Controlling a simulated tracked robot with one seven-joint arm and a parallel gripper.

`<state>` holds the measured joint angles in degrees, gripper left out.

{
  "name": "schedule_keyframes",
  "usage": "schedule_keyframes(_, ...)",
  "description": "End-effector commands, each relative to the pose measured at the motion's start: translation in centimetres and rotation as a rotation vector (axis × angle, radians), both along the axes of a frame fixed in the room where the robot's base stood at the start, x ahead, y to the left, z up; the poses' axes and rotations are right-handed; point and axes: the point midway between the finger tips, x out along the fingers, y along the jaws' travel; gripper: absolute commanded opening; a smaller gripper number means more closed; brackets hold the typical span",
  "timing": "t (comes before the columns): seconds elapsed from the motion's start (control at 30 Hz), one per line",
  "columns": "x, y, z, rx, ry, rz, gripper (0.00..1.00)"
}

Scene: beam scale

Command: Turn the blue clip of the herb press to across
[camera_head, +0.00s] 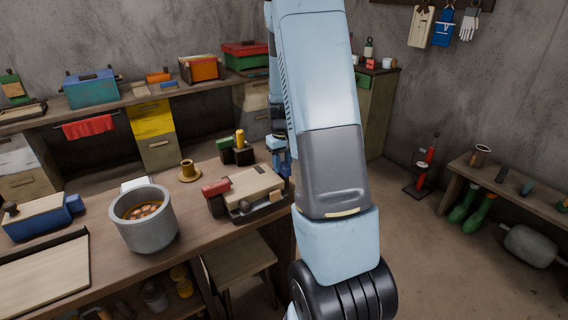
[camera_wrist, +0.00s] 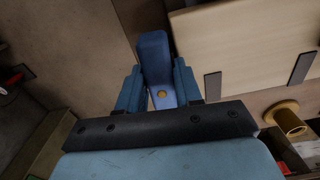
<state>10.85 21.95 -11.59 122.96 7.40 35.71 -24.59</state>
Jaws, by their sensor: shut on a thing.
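The herb press (camera_head: 252,188) lies on the workbench, with a pale wooden board on top and a red block at its left end. In the wrist view its pale board (camera_wrist: 245,40) fills the upper right. The blue clip (camera_wrist: 153,58) has a brass pin and lies beside the board's edge, its long side running roughly along that edge. My gripper (camera_wrist: 158,78) is shut on the clip, one finger on each side. In the head view my gripper (camera_head: 280,155) is mostly hidden behind my arm at the right of the press, and the clip cannot be made out.
A brass cup on a saucer (camera_head: 189,174) stands behind the press; it also shows in the wrist view (camera_wrist: 289,120). A grey pot (camera_head: 146,230) stands left of the press. A dark block with a yellow peg (camera_head: 240,150) is behind it. A stool (camera_head: 240,262) stands below the bench edge.

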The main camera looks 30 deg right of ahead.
Motion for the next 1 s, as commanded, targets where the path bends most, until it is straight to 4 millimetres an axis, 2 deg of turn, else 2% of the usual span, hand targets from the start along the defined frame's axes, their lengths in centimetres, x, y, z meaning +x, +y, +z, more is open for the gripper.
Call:
schedule_keyframes(0.03,0.0,0.0,0.0,0.000,0.000,0.000,0.19)
schedule_keyframes(0.17,0.0,0.0,0.0,0.000,0.000,0.000,0.07)
schedule_keyframes(0.2,0.0,-1.2,0.0,0.000,0.000,-0.005,0.04)
schedule_keyframes(0.3,0.0,-0.4,0.0,-0.001,-0.001,-0.005,0.04)
schedule_keyframes(0.57,0.0,-0.1,0.0,-0.002,-0.002,-0.071,0.04)
schedule_keyframes(1.0,0.2,0.4,0.1,-0.001,-0.002,-0.423,0.04)
